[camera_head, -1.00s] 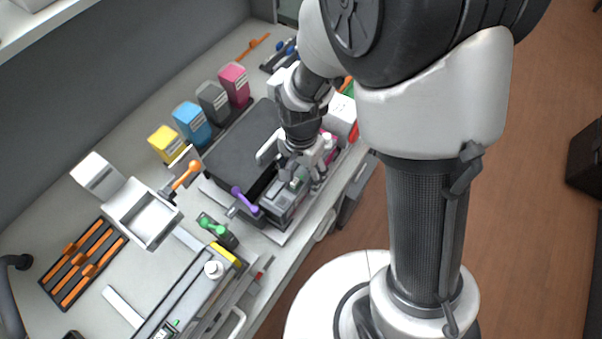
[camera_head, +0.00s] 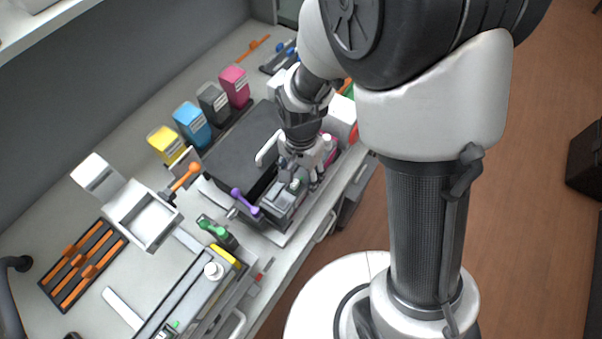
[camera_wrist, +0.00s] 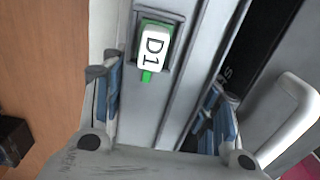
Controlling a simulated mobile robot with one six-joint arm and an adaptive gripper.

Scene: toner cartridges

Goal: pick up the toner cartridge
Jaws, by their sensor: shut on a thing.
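The toner cartridge is a long grey body (camera_wrist: 190,75) with a white "D1" label (camera_wrist: 153,48) on a green piece, in the wrist view. My gripper (camera_wrist: 160,120) has its blue-padded fingers on either side of this body and is shut on it. In the head view my gripper (camera_head: 301,172) points down over the grey cartridge (camera_head: 283,200) at the front of the black-topped machine (camera_head: 240,150). The fingers partly hide the cartridge. I cannot tell whether it is clear of the machine.
A purple lever (camera_head: 244,202) stands close left of the cartridge. Yellow (camera_head: 166,145), blue (camera_head: 192,125), dark grey (camera_head: 213,103) and magenta (camera_head: 235,86) containers stand behind the machine. A white open-lidded box (camera_head: 150,222) and an orange-barred rack (camera_head: 82,263) lie left.

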